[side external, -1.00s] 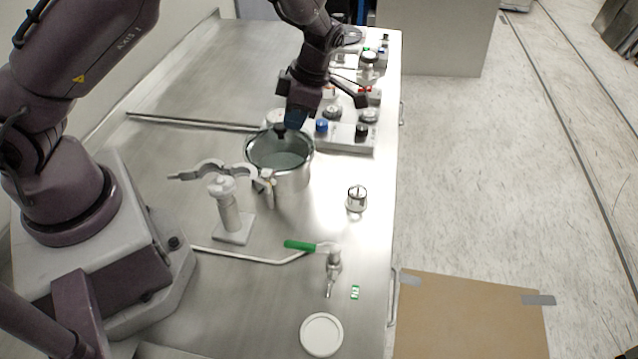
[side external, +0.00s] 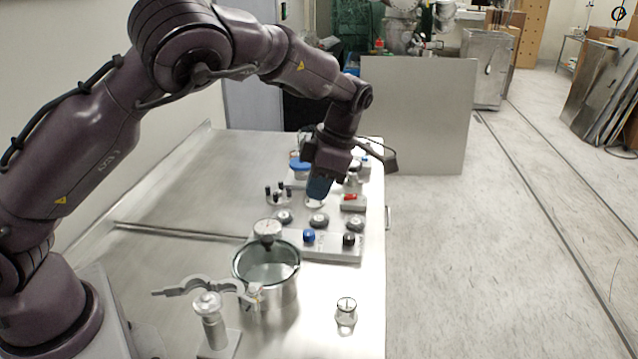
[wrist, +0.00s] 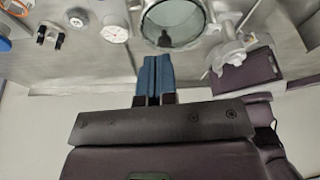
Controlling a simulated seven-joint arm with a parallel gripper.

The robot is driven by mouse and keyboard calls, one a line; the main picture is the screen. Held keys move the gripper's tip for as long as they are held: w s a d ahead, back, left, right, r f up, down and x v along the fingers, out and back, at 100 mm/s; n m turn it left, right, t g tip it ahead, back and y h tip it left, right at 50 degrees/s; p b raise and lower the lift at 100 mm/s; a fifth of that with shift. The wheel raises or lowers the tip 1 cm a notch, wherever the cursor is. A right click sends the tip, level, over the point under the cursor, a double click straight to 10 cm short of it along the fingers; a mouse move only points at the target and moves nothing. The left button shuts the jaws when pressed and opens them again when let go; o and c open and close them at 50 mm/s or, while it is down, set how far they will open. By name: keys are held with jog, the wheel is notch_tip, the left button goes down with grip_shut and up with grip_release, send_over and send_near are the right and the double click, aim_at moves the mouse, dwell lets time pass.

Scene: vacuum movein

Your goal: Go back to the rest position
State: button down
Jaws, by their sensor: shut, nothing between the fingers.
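My gripper (side external: 319,188) is in the air above the far part of the steel table (side external: 180,275) in the side view, pointing down, with nothing held. In the wrist view its two blue fingers (wrist: 154,76) are together. A steel pot (side external: 268,284) with a glass-like lid stands nearer the camera, apart from my gripper. The pot also shows at the top of the wrist view (wrist: 173,22). A round gauge (side external: 267,230) shows at the pot's far edge.
A panel (side external: 327,245) with several knobs and fittings lies below and around my gripper. A clamp stand (side external: 211,318) is left of the pot, and a small steel weight-like piece (side external: 346,312) is right of it. The table's left rear is clear.

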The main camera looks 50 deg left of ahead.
jog(key=s+r+m+t+h, duration=0.1)
jog(key=s+r+m+t, duration=0.3)
jog(key=s+r+m, duration=0.3)
jog(key=s+r+m+t+h, duration=0.1)
jog(key=s+r+m+t, duration=0.3)
jog(key=s+m, duration=1.2)
notch_tip(320, 180, up, 4)
jog(key=d+m, duration=0.1)
jog(key=m, duration=0.5)
jog(key=shift+s+t, duration=0.3)
jog(key=shift+s, duration=0.05)
